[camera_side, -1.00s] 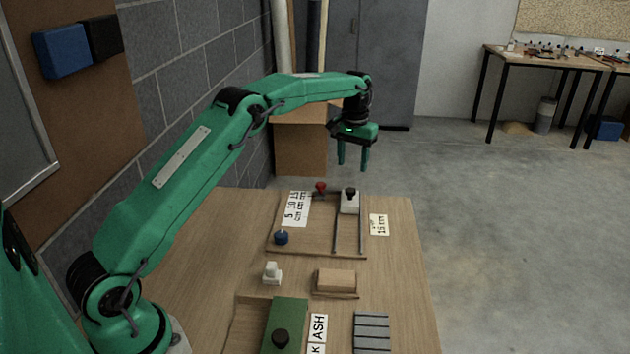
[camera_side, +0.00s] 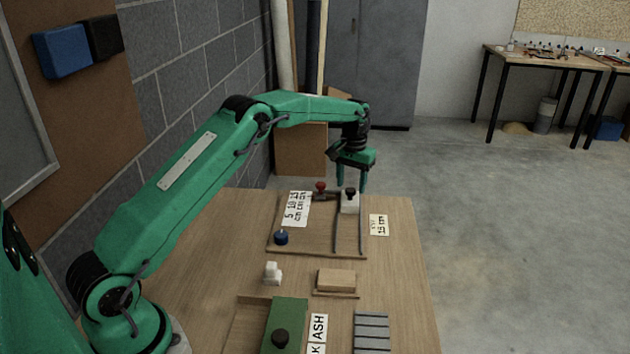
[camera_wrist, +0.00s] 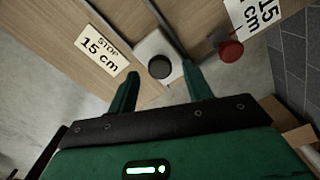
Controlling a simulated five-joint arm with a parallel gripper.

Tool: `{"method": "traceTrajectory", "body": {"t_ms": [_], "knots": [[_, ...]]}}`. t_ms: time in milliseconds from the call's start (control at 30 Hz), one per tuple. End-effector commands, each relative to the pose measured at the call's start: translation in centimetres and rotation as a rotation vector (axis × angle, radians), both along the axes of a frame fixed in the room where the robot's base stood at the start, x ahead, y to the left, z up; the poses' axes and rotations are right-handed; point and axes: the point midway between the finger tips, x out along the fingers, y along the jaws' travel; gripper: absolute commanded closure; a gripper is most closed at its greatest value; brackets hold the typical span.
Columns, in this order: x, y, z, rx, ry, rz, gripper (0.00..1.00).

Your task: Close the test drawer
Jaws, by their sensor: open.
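A small white block with a black knob (camera_side: 350,202) sits at the far end of a pair of dark rails (camera_side: 362,230); I take it as the test drawer, though no label reads so. My gripper (camera_side: 351,186) is open and empty, pointing down just above this block. In the wrist view the white block (camera_wrist: 148,48) and its black knob (camera_wrist: 160,67) show between and just beyond the two green fingers (camera_wrist: 160,72). I cannot tell whether the fingers touch the block.
A red knob (camera_side: 320,187) stands left of the white block. A "STOP 15 cm" card (camera_side: 379,225) lies to its right. Nearer are a blue knob (camera_side: 281,237), a small white piece (camera_side: 272,273), a tan block (camera_side: 336,280) and a green lid with a black knob (camera_side: 289,318).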

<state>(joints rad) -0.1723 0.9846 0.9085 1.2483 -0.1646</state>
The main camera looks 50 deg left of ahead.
Motion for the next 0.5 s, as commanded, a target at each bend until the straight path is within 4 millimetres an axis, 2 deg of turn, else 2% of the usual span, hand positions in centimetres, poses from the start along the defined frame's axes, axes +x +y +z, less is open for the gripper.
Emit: {"method": "traceTrajectory", "body": {"t_ms": [200, 467, 500], "knots": [[-0.02, -0.01, -1.09, 0.000, 0.000, 0.000, 0.50], [-0.02, -0.01, -1.15, 0.000, 0.000, 0.000, 0.50], [-0.02, -0.01, -1.15, 0.000, 0.000, 0.000, 0.58]]}}
